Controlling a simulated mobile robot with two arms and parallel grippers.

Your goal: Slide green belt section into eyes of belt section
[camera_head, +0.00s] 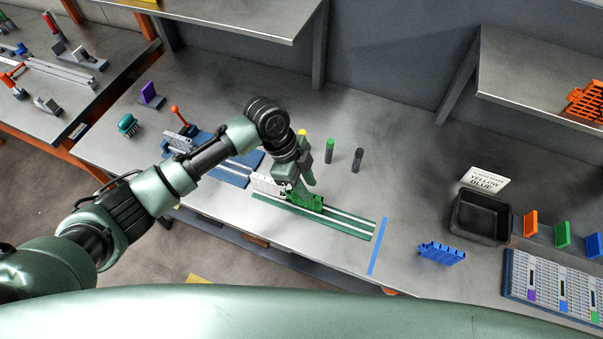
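The green belt section (306,199) lies on the green track (345,222) with pale rails, directly under my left gripper. A whitish-grey belt section (266,184) is at the left end of the track, close beside the green one. I cannot tell whether their eyes are interleaved. My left gripper (297,187) points down with its fingertips at the green section. The arm and fingers partly hide the place where the two sections meet, and whether the fingers clamp is unclear. My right gripper is not in view.
A blue fixture (228,172) with an orange-handled lever (178,116) stands left of the track. Green (329,151) and dark (357,160) pegs stand behind. Blue tape (378,247), a blue belt section (441,253) and a black bin (481,217) are on the right.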

